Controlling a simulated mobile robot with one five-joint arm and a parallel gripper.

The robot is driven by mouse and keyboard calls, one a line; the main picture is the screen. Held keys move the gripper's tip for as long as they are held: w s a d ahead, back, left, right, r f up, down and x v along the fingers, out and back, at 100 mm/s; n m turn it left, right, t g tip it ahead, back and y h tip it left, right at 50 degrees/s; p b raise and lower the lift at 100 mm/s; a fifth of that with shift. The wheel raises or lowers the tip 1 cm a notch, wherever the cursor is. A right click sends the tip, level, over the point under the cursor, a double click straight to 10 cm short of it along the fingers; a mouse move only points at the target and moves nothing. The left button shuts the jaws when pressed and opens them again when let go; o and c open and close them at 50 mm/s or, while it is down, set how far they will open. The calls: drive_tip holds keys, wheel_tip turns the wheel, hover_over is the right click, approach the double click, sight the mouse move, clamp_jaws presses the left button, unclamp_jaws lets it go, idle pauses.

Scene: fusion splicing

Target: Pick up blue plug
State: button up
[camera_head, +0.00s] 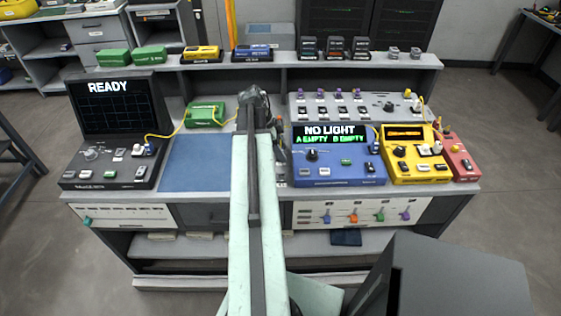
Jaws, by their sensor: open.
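A small blue plug-like piece (327,217) sits on the white front panel (300,222) below the bench top, at the left of a row with orange, green and purple ones. It is too small to tell its exact shape or how it is held. My arm reaches forward over the middle of the bench. My gripper (252,98) is at the arm's far end, near the back shelf, well behind and left of the blue piece. It is open. Its fingertips are hard to make out, and nothing shows held in it.
A black device (112,135) with a "READY" screen stands left, beside a blue mat (197,162). A blue "NO LIGHT" box (336,170), a yellow box (412,165) and a red box (456,160) stand right. Yellow cables run to several devices. Small boxes line the back shelf (275,64).

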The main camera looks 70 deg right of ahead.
clamp_jaws()
drive_tip(key=shift+r, duration=0.1)
